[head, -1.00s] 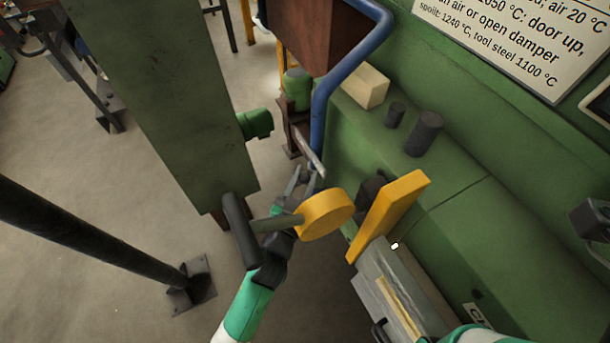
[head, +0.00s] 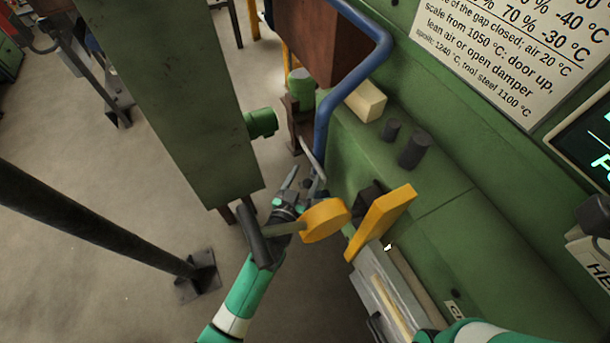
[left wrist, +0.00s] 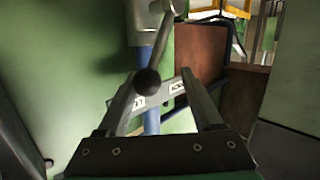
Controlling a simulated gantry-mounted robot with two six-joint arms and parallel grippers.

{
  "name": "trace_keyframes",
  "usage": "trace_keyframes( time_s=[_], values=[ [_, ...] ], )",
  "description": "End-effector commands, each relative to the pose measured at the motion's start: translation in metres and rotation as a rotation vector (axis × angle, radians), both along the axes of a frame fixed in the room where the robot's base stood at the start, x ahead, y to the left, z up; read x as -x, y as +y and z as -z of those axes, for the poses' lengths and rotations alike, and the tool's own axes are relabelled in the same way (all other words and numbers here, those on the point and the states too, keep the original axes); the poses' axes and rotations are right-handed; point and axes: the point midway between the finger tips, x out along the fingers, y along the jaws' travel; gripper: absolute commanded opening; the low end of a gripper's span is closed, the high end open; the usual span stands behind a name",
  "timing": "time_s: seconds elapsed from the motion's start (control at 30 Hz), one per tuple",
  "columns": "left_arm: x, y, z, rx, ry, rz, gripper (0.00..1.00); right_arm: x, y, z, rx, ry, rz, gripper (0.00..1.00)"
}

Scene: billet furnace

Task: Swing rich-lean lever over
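The rich-lean lever (left wrist: 158,48) is a metal rod with a black ball knob (left wrist: 147,82) at its end. In the left wrist view it hangs from a grey fitting (left wrist: 147,22) on a blue pipe. My left gripper (left wrist: 157,88) is open, and the knob appears between its fingers, closer to the left one. I cannot tell whether a finger touches it. A plate with small labels (left wrist: 160,94) lies behind the knob. In the head view my left gripper (head: 303,180) is beside the lever's grey rod (head: 311,150); the knob is hard to make out there. My right gripper is not seen.
A blue pipe (head: 385,45) rises beside the green furnace (head: 450,190). A yellow disc (head: 325,220) and yellow bar (head: 380,222) are close to my left arm. A green column (head: 165,90) stands left. A pale block (head: 366,102) and dark cylinders (head: 415,150) lie on the ledge.

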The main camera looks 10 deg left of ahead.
Motion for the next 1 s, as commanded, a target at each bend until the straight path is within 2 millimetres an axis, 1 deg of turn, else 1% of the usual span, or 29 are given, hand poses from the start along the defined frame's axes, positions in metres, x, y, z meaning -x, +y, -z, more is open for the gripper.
trace_keyframes(
  time_s=[0.17, 0.27, 0.37, 0.5, 0.6, 0.7, 0.83, 1.0],
  values=[
    [0.002, 0.001, -0.001, -0.001, 0.000, 0.000, 0.66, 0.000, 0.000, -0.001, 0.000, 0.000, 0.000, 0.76],
    [0.011, 0.002, -0.003, -0.001, 0.000, 0.000, 0.66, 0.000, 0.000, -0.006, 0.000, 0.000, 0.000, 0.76],
    [0.029, 0.004, -0.007, 0.000, 0.001, 0.000, 0.66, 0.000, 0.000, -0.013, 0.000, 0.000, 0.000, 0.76],
    [0.061, 0.008, -0.012, 0.000, 0.001, 0.001, 0.66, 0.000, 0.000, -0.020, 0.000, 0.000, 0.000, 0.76],
    [0.083, 0.011, -0.015, 0.000, 0.001, 0.000, 0.66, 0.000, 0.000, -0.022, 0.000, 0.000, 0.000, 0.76],
    [0.100, 0.014, -0.017, 0.000, 0.001, 0.000, 0.66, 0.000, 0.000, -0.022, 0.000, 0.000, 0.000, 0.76],
    [0.112, 0.015, -0.020, 0.000, 0.001, 0.000, 0.66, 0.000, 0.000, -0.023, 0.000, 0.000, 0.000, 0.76],
    [0.114, 0.015, -0.020, 0.000, 0.000, 0.000, 0.66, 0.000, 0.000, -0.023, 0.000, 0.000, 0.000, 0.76]
  ],
)
